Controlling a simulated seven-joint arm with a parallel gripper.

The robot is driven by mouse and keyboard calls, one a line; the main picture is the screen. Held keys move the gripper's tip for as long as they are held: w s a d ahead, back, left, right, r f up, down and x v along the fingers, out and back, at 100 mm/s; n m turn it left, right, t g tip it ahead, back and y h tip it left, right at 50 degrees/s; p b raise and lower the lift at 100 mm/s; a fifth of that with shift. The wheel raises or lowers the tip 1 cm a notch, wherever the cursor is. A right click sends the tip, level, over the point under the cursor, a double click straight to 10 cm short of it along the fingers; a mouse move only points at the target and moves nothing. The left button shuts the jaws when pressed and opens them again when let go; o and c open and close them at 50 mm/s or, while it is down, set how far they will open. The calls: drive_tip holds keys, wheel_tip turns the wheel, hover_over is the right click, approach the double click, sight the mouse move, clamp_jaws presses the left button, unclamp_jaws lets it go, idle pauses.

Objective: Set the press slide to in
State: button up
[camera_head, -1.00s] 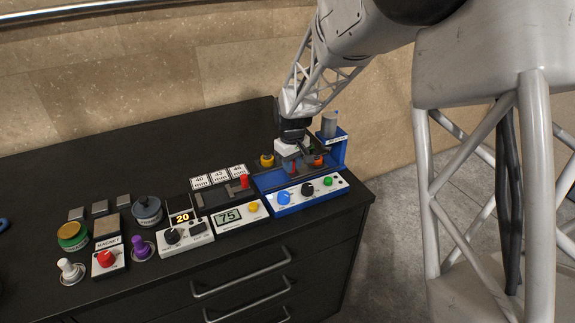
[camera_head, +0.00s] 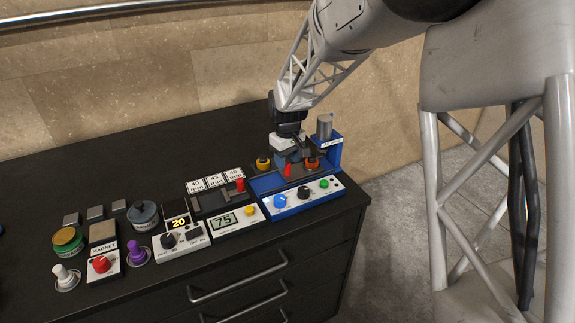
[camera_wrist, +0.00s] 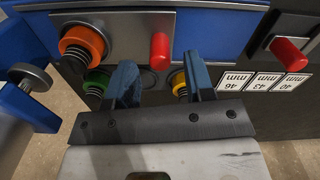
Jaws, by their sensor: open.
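The blue press (camera_head: 334,152) stands at the right end of the counter. Its red slide handle (camera_head: 288,170) stands up from a grey plate in front of my gripper (camera_head: 290,157). In the wrist view the red handle (camera_wrist: 160,46) points toward the gap between the two blue fingers of my gripper (camera_wrist: 158,64). The fingers are apart with nothing between them, and I see no contact with the handle. An orange knob (camera_wrist: 82,42) sits left of the handle in that view, and it also shows on the right in the head view (camera_head: 312,163).
Below the fingers in the wrist view lie a green knob (camera_wrist: 97,80) and a yellow knob (camera_wrist: 178,80). Another red handle (camera_head: 240,184) stands on the neighbouring gauge unit by the 40, 43 and 46 mm labels. A control panel (camera_head: 305,196) lies in front of the press.

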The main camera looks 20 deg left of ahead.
sight(288, 164)
drive_tip(key=shift+r, duration=2.35)
drive_tip(key=m, duration=0.6)
drive_tip(key=shift+f+m, duration=0.1)
drive_tip(key=shift+m, duration=0.3)
drive_tip(key=m, duration=0.6)
drive_tip(key=shift+m, duration=0.3)
drive_tip(key=shift+f, duration=0.2)
drive_tip(key=shift+f, duration=3.8)
drive_tip(key=shift+c, duration=0.2)
clamp_jaws()
